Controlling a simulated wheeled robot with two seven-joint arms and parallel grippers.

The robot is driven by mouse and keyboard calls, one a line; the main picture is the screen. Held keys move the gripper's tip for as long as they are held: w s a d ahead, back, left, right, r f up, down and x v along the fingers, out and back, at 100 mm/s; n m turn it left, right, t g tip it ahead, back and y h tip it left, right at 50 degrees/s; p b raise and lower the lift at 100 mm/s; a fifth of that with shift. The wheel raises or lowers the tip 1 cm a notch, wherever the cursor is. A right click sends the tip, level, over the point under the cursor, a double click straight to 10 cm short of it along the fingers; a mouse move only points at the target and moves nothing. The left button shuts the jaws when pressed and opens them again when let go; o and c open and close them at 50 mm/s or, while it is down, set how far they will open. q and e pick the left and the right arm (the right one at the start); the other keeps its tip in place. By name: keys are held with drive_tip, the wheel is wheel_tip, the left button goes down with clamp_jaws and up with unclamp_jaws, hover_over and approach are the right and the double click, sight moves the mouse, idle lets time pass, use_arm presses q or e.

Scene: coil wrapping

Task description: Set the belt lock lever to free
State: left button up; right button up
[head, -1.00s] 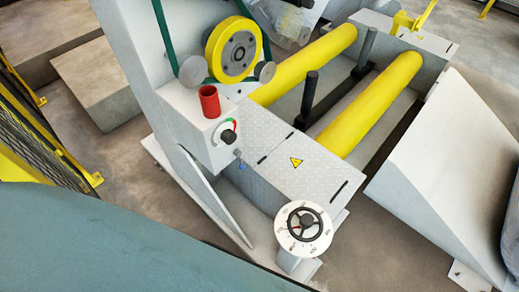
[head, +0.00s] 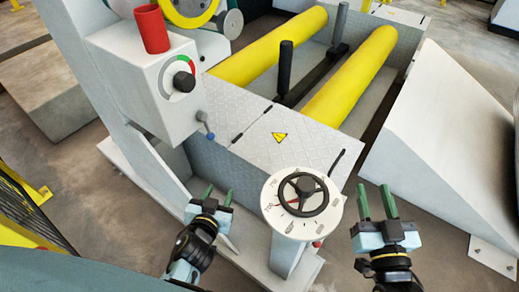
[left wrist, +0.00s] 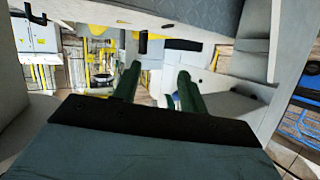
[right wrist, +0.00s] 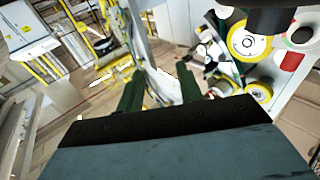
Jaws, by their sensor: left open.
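A black handwheel on a round white dial (head: 272,208) stands between my grippers. The box carries a black rotary knob (head: 184,82) and a red cup-like part (head: 151,28). Yellow rollers (head: 350,75) lie behind the grey plate (head: 310,145). A sloped grey block (head: 440,130) is at right.

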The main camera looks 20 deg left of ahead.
sight(210, 139)
use_arm(q)
drive_tip(key=w+a+r+n+t+y+b, duration=0.1)
drive_tip(key=a+r+t+y+b, duration=0.25)
drive_tip(key=r+b, duration=0.35)
drive_tip(key=shift+h, duration=0.45)
drive_tip(key=x, duration=1.2)
drive_tip(key=shift+w+a+f, duration=0.1)
drive_tip(key=shift+a, duration=0.25)
drive_tip(key=shift+w+a+b, duration=0.2)
drive_tip(key=shift+w+b, duration=0.1)
drive_tip(key=shift+w, duration=0.3)
use_arm(e)
drive_tip(key=s+d+r+t+y, duration=0.1)
drive_tip(key=s+r+t, duration=0.5)
drive_tip(key=r, duration=0.6)
drive_tip(key=shift+s+d+r+y, duration=0.15)
drive_tip(key=shift+s+r+y, duration=0.1)
drive_tip(key=shift+y, duration=0.15)
use_arm(q)
drive_tip(key=shift+c, duration=0.2)
clamp_jaws()
